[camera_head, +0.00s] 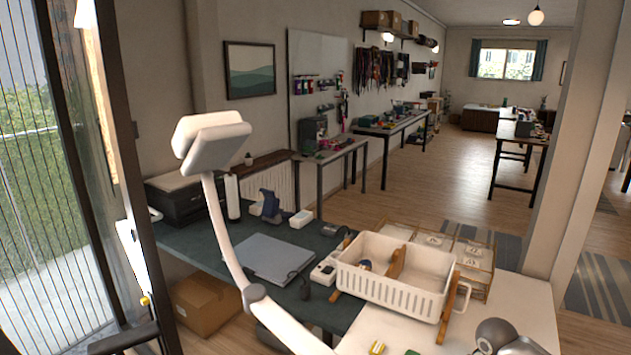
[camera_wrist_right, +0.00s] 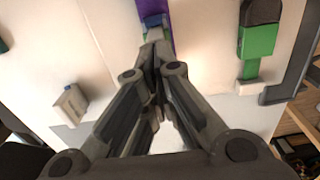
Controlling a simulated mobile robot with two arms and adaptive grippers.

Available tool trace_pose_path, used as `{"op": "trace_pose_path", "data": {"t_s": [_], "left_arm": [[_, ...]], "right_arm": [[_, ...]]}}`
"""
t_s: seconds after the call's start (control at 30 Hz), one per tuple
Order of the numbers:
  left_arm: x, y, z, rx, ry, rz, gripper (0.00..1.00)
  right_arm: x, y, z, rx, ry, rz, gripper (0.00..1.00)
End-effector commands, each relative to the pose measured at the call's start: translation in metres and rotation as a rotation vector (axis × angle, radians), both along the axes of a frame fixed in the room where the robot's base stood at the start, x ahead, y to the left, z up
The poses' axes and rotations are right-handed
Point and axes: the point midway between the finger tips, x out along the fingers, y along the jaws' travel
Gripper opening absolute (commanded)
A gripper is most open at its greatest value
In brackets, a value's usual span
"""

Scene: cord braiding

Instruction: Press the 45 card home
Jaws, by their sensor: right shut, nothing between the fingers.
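In the right wrist view my right gripper (camera_wrist_right: 155,45) is shut and empty, pointing down over a pale surface. Its tips are at the lower end of a purple piece (camera_wrist_right: 155,8) with blue and green parts, cut off by the top edge. I cannot tell whether they touch. No number is legible, so I cannot tell whether this piece is the 45 card. In the head view a grey rounded part of my right arm (camera_head: 497,334) shows at the bottom right, with its fingers out of sight. My left gripper is not in view.
A green piece with a dark top (camera_wrist_right: 258,40) is to the right in the wrist view; a small pale block (camera_wrist_right: 70,104) is to the left.

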Motion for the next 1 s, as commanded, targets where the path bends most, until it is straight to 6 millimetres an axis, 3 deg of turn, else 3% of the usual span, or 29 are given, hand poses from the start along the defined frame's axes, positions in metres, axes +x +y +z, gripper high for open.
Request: {"op": "trace_pose_path", "data": {"t_s": [1.0], "left_arm": [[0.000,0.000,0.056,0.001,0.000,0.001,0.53]], "right_arm": [[0.000,0.000,0.079,-0.001,-0.001,0.000,0.00]]}}
